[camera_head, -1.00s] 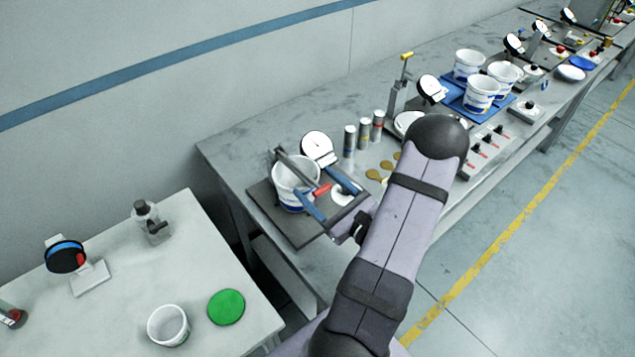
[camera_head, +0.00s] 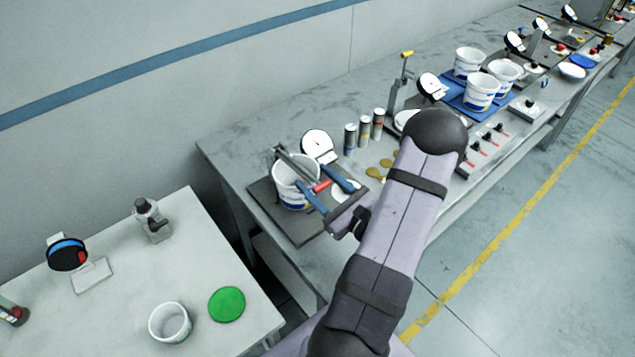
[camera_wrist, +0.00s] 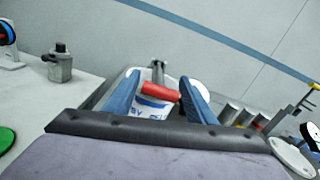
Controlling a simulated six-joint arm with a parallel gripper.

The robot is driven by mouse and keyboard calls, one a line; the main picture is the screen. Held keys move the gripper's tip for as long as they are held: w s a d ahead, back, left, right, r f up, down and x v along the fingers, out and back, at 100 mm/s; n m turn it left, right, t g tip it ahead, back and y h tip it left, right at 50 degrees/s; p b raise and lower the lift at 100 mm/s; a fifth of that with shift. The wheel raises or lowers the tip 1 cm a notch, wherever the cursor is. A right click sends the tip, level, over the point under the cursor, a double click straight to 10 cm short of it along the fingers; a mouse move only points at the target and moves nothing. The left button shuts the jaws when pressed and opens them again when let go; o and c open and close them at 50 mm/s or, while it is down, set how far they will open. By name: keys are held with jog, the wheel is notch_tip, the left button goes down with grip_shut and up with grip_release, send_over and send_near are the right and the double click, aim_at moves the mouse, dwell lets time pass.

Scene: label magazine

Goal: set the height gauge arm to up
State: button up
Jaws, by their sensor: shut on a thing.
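The height gauge arm (camera_head: 296,165) is a grey bar with a red grip (camera_head: 321,186) at its near end. It reaches from the back of the station across the mouth of a white tub (camera_head: 290,195); its exact tilt is hard to tell. My gripper (camera_head: 323,187) has its two blue fingers on either side of the red grip, shut on it. In the wrist view the red grip (camera_wrist: 160,92) lies between the fingers, in front of the tub, with a grey end of the bar (camera_wrist: 158,70) behind it.
A white dial (camera_head: 317,146) stands just behind the tub, and several small cylinders (camera_head: 364,130) stand to its right. The dark base plate (camera_head: 265,199) lies under the tub. A side table (camera_head: 120,290) with a green disc (camera_head: 227,305) is at left.

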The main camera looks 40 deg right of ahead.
aim_at(306, 172)
jog(key=w+r+p, duration=0.6)
jog(key=r, duration=0.7)
jog(key=w+r+g+p, duration=0.2)
jog(key=w+g, duration=0.4)
jog(key=w, duration=0.3)
jog(key=shift+r+g+p, duration=0.35)
jog(key=shift+g+p, duration=0.05)
jog(key=shift+p, duration=0.3)
jog(key=shift+w+a+g, duration=0.1)
jog(key=shift+w+g, duration=0.3)
jog(key=shift+w, duration=0.1)
dwell(1.0)
jog(key=o, duration=1.5)
jog(key=shift+c, duration=0.2)
jog(key=b+v, duration=0.1)
jog(key=v, duration=0.6)
